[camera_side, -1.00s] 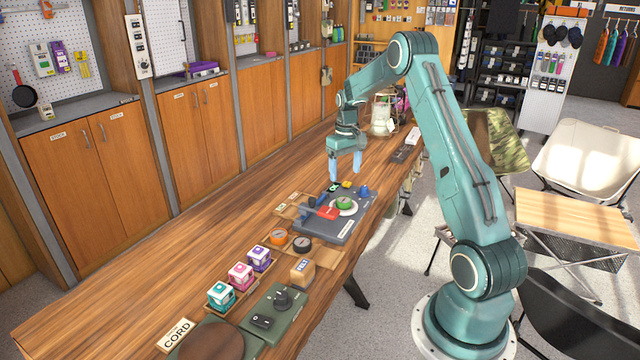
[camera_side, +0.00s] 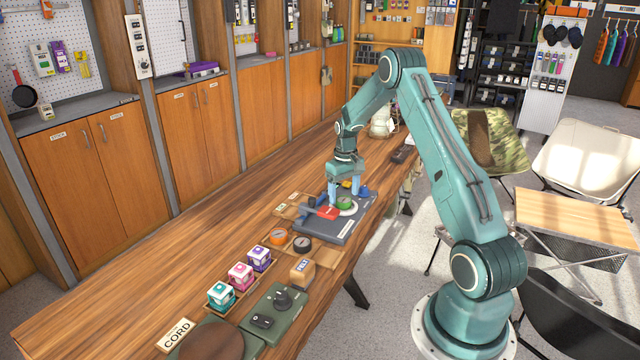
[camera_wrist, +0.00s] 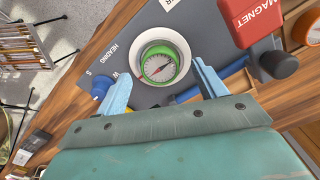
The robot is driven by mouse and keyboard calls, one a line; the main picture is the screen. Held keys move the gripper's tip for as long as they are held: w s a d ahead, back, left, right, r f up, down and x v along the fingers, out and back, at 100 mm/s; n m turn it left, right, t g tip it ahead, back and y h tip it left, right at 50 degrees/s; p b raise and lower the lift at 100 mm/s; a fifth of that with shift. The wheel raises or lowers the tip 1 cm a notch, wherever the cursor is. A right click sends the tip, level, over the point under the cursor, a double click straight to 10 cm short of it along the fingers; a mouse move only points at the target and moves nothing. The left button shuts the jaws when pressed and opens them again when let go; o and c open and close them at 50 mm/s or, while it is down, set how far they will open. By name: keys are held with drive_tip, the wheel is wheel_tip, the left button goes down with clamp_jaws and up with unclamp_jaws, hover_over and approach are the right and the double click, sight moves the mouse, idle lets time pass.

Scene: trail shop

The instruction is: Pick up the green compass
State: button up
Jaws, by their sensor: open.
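The green compass (camera_side: 344,203) sits on a round white seat on the grey heading board (camera_side: 345,228). In the wrist view the green compass (camera_wrist: 159,65) has a green ring, a pale dial and a red needle. It lies just beyond and between the fingertips of my gripper (camera_wrist: 162,80). In the side view my gripper (camera_side: 346,195) points down at the compass, its pale blue fingers apart with nothing held. I cannot tell the exact gap between the fingertips and the compass.
A red magnet block (camera_wrist: 250,18) stands close to the right finger, on the board. A blue knob (camera_wrist: 101,86) is by the left finger.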

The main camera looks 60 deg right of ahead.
sight(344, 199)
drive_tip(key=shift+f, duration=0.75)
drive_tip(key=c, duration=1.1)
drive_tip(key=shift+c, duration=0.2)
drive_tip(key=shift+r, duration=0.2)
wheel_tip(344, 199, up, 20)
drive_tip(key=shift+f, duration=0.15)
